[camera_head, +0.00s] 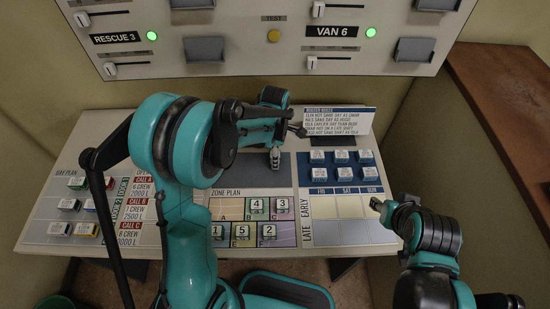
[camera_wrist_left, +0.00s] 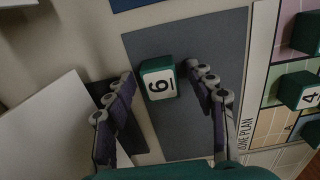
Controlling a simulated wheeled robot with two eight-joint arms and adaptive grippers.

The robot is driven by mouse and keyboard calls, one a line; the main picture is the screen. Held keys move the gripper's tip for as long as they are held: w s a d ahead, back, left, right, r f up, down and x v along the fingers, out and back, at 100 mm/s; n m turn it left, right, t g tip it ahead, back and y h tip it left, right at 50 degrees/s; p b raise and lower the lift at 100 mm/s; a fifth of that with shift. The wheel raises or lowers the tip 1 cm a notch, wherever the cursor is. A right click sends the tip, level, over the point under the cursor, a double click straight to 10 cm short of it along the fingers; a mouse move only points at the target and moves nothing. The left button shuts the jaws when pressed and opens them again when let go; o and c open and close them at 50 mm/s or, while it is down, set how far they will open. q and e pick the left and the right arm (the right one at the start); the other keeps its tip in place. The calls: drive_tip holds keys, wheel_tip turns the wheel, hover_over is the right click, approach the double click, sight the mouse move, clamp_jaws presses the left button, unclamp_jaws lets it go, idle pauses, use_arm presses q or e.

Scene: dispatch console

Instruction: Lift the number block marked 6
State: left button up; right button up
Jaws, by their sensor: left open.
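The block marked 6 (camera_wrist_left: 159,83), green with a white face, lies on a dark grey pad (camera_wrist_left: 190,45) in the left wrist view. My left gripper (camera_wrist_left: 160,76) is open, with one finger on each side of the block and gaps between. In the head view my left gripper (camera_head: 285,145) is over the grey pad (camera_head: 262,173) behind the zone plan, and the block is hidden there by my arm. My right gripper (camera_head: 378,204) is by the right edge of the console, away from the block; its opening is too small to judge.
Numbered blocks (camera_head: 256,207) stand on the zone plan (camera_head: 282,233). Blue-based blocks (camera_head: 342,172) stand in rows to the right, below a text card (camera_head: 338,122). More blocks (camera_head: 68,205) are at the left. An upright panel (camera_head: 262,60) rises behind.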

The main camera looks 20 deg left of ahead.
use_arm(q)
drive_tip(key=c, duration=1.1)
drive_tip(key=shift+r, duration=0.1)
